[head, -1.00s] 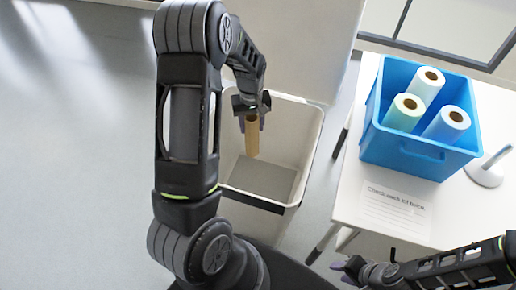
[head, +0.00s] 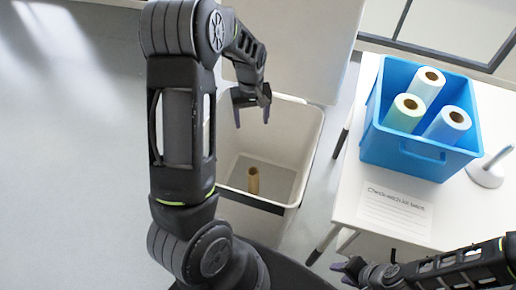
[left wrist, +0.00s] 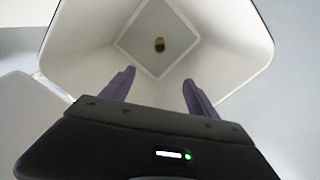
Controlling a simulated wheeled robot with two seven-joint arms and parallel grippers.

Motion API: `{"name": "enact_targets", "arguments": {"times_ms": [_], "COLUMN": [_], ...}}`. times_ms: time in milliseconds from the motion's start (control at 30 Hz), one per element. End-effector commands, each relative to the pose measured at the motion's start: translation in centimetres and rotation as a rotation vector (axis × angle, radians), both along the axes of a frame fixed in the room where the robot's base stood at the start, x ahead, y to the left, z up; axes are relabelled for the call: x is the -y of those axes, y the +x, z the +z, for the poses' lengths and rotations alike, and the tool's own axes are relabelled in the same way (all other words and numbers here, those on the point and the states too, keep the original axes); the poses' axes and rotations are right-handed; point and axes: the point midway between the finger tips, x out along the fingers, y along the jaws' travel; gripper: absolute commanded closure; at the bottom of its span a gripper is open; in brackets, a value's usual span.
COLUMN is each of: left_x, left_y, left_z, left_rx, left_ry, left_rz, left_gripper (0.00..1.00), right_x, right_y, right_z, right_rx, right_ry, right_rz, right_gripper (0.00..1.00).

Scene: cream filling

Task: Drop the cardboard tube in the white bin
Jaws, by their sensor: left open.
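The cardboard tube (head: 253,180) is inside the white bin (head: 307,130), low down near its grey floor. It also shows in the left wrist view (left wrist: 159,45), seen end-on over the bin's floor. I cannot tell whether it touches the floor. My left gripper (head: 252,115) is open and empty above the bin, apart from the tube. Its two fingers (left wrist: 155,88) are spread in the left wrist view, with the bin's opening (left wrist: 250,45) beyond them. My right gripper (head: 345,268) is at the lower right, near the white table; its jaws are too small to read.
A blue crate (head: 408,163) holding several paper rolls (head: 404,113) stands on the white table (head: 345,205). A printed sheet (head: 393,210) and a white stand (head: 486,176) are also on it. Grey floor (head: 70,170) is clear at left.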

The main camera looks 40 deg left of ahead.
Motion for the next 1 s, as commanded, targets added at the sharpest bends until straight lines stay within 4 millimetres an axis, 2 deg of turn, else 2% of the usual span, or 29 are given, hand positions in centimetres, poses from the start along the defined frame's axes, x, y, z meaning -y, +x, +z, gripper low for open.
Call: {"name": "enact_targets", "arguments": {"times_ms": [100,300,1000], "left_x": [0.0,0.0,0.0], "left_y": [0.1,0.0,0.0], "left_z": [2.1,4.2,4.5], "left_rx": [0.003,0.001,-0.001], "left_ry": [0.001,0.001,0.001], "left_rz": [0.000,-0.001,0.000], "left_gripper": [0.31,0.31,0.31], "right_x": [0.0,0.0,0.0], "right_y": [0.0,0.1,0.1], "right_z": [-0.2,-0.4,-0.3], "right_rx": [0.001,0.001,0.001], "right_ry": [0.001,0.001,0.001], "right_rz": [0.000,0.001,0.001], "right_gripper": [0.64,0.64,0.64]}}
